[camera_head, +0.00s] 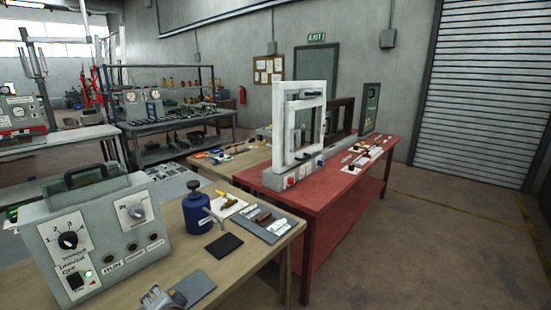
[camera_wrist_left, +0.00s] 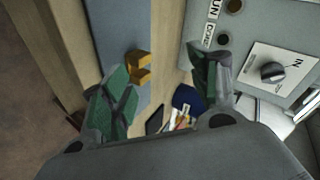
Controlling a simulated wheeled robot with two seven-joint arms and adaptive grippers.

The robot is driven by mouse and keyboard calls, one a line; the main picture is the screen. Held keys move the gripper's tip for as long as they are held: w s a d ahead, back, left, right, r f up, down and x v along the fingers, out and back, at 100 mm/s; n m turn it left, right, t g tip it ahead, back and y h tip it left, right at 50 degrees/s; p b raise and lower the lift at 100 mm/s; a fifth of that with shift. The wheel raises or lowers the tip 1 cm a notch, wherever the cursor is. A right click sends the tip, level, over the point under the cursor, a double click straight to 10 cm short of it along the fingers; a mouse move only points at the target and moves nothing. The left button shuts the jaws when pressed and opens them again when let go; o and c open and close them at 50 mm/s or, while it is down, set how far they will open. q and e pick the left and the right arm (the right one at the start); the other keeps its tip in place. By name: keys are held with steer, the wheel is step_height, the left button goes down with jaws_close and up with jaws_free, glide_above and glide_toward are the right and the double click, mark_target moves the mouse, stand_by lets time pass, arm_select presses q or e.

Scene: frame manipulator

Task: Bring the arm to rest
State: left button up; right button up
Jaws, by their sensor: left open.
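My left gripper (camera_wrist_left: 163,68) shows in the left wrist view with its green-padded fingers spread apart. Nothing is seen held between them. Past the fingers are the wooden table (camera_wrist_left: 170,45) and a blue-grey mat (camera_wrist_left: 122,30) with a yellow-brown clip-like piece (camera_wrist_left: 140,67). The grey control box (camera_wrist_left: 240,50) with a knob is close to the right finger.
In the head view the control box (camera_head: 105,215) stands on the wooden table (camera_head: 215,270), beside a blue pot (camera_head: 198,214) and small pieces on mats. A red table (camera_head: 325,190) holds a white frame (camera_head: 305,122). The floor (camera_head: 430,240) at right is clear.

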arm_select(q)
steer(key=s+d+f+n+g+h, duration=0.25)
steer(key=s+d+f+h, duration=0.2)
steer(key=s, duration=0.45)
steer(key=s+d+f+n+g+h, duration=0.1)
steer(key=s+d+f+g+h, duration=0.25)
steer(key=s+f, duration=0.7)
steer(key=f, duration=2.9)
steer(key=s+a+f, duration=0.3)
steer(key=s+f, duration=0.7)
steer(key=s, duration=0.1)
steer(key=s+a+f+m+g, duration=0.1)
steer(key=s+a+f, duration=0.2)
steer(key=s+f, duration=0.6)
steer(key=shift+s+f, duration=0.4)
steer(key=shift+s, duration=0.5)
arm_select(e)
steer(key=shift+w, duration=0.5)
